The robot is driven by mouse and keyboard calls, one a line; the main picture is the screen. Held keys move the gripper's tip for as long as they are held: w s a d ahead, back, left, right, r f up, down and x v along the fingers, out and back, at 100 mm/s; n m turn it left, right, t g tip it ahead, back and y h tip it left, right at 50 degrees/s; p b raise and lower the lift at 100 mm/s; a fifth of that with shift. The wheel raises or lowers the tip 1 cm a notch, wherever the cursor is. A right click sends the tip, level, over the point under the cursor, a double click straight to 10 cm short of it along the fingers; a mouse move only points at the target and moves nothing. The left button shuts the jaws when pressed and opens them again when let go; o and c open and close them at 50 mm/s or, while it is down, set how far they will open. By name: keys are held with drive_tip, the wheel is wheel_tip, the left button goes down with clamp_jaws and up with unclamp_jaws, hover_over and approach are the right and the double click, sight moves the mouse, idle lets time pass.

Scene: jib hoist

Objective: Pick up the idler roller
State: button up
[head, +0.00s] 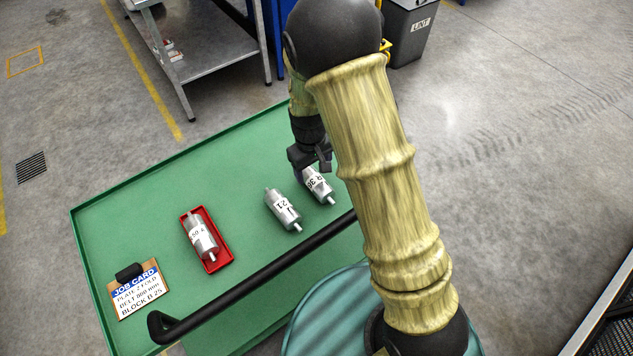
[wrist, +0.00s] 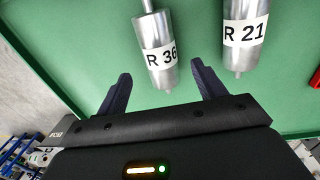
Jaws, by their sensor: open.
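Three silver idler rollers with white labels lie on the green cart top. One marked R 36 (head: 317,186) is at the right, partly hidden by my gripper (head: 311,163). One marked R 21 (head: 283,210) lies left of it. The third (head: 201,236) lies in a red tray (head: 226,258), its label hard to read. My gripper is open and empty. In the wrist view its fingers (wrist: 160,79) point at the near end of the R 36 roller (wrist: 157,55), which lies ahead of the gap between them. The R 21 roller (wrist: 241,38) is right of the fingers.
A black handle bar (head: 255,272) runs along the near edge. A metal bench (head: 205,50) and a grey LINT bin (head: 408,32) stand behind.

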sight(314, 177)
drive_tip(key=shift+f, duration=0.2)
drive_tip(key=shift+f, duration=0.1)
drive_tip(key=shift+d+f+p, duration=0.1)
drive_tip(key=shift+f+p, duration=0.35)
drive_tip(key=shift+f, duration=2.05)
drive_tip(key=shift+w, duration=0.1)
drive_tip(key=c, duration=1.5)
drive_tip(key=shift+r, duration=0.1)
wheel_tip(314, 177, up, 10)
drive_tip(key=shift+f+b, duration=0.1)
drive_tip(key=shift+b, duration=0.3)
